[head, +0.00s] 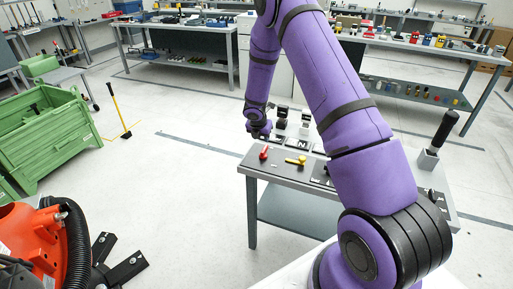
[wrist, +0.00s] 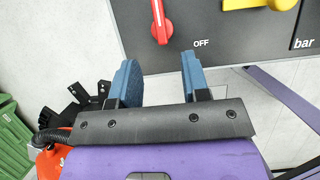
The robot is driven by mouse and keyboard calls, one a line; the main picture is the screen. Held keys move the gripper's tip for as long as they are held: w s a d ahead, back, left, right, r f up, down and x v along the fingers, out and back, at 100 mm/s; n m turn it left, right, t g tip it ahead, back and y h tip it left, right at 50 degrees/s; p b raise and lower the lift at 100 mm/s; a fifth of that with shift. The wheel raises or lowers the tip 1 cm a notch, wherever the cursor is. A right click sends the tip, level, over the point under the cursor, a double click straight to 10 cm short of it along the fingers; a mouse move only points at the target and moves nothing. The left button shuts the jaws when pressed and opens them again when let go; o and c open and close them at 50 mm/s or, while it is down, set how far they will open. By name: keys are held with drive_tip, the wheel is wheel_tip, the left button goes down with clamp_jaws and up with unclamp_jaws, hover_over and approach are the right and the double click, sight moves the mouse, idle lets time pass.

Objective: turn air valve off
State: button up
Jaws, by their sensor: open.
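A red lever handle (wrist: 161,24) sits on the dark panel (wrist: 208,22), beside the white word OFF. A yellow handle (wrist: 262,4) is to its right, cut by the upper edge of the wrist view. In the head view, the red handle (head: 264,152) and yellow handle (head: 296,161) lie near the front left of the bench's top. My gripper (wrist: 160,60) is open and empty. Its two blue fingers are apart, and the red lever's lower end shows between and beyond them. Contact is not visible. In the head view, my gripper (head: 259,131) is just behind the red handle.
The grey bench (head: 252,168) has a black-handled tool in a holder (head: 428,158) at its right. My purple arm hides part of the bench. A green crate (head: 45,140) and orange machine (head: 32,240) stand at left.

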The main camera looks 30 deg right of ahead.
sight(264, 149)
drive_tip(key=x, duration=1)
drive_tip(key=shift+d+f, duration=0.1)
drive_tip(key=shift+f, duration=0.25)
clamp_jaws()
